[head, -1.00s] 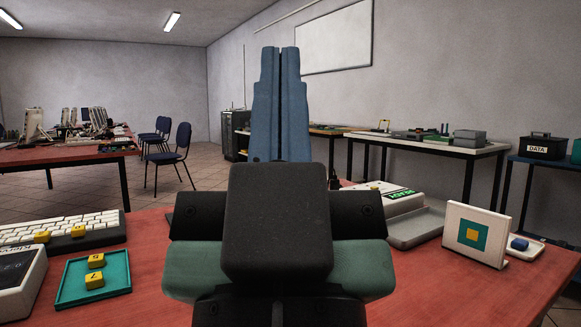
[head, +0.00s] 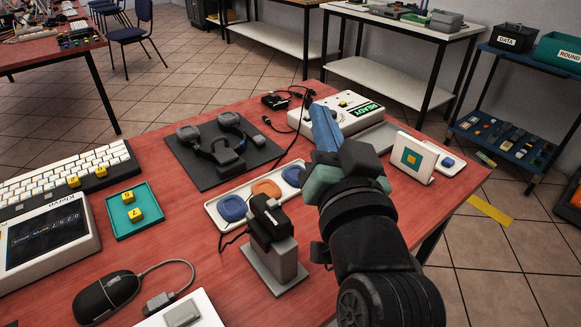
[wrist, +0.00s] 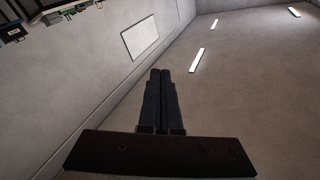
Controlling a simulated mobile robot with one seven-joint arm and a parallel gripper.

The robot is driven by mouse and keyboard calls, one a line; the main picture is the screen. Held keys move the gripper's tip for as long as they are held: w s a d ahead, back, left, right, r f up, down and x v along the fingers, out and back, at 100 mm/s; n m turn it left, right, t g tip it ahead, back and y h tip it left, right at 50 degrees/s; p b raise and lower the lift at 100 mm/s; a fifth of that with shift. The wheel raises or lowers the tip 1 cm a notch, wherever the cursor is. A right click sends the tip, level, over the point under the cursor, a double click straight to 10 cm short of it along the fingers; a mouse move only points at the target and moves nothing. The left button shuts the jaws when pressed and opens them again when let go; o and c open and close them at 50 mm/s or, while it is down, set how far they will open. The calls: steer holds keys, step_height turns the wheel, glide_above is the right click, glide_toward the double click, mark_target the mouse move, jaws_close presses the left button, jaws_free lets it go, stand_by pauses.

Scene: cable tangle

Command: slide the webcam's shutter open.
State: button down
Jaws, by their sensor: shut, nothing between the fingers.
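The webcam (head: 268,216) is a small dark block on top of a grey stand (head: 277,265) on the red table in the head view. Its shutter is too small to make out, and I cannot tell its state. My gripper (head: 322,115) is raised above the table to the right of the webcam, apart from it, with its blue fingers together and empty. In the wrist view my gripper (wrist: 162,72) shows its fingers side by side, pointing at the wall and ceiling.
Behind the webcam lies a white tray (head: 240,195) with blue and orange discs. A black mat (head: 190,170) with a headset-like device and loose cables lie farther back. A mouse (head: 105,297) and keyboard (head: 50,185) are on the left. A white box (head: 312,118) stands at the back right.

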step_height(320, 180, down, 4)
steer(key=d+m+g+y+p, duration=0.1)
steer(key=d+m+g+p, duration=0.15)
steer(key=p, duration=0.35)
steer(key=m+g+y+p, duration=0.5)
steer(key=p, duration=1.3)
glide_toward(271, 201)
steer(key=f+v, duration=0.1)
steer(key=v, duration=0.7)
steer(key=shift+s+d+f+m, duration=0.2)
steer(key=shift+s+f+m, duration=0.05)
steer(key=shift+s, duration=0.1)
steer(key=p+x, duration=0.1)
steer(key=x, duration=0.3)
steer(key=r+p+x, duration=0.1)
steer(key=x, duration=0.9)
steer(key=shift+w+a+r+p, duration=0.1)
steer(key=shift+w+r+p, duration=0.15)
steer(key=shift+p, duration=0.15)
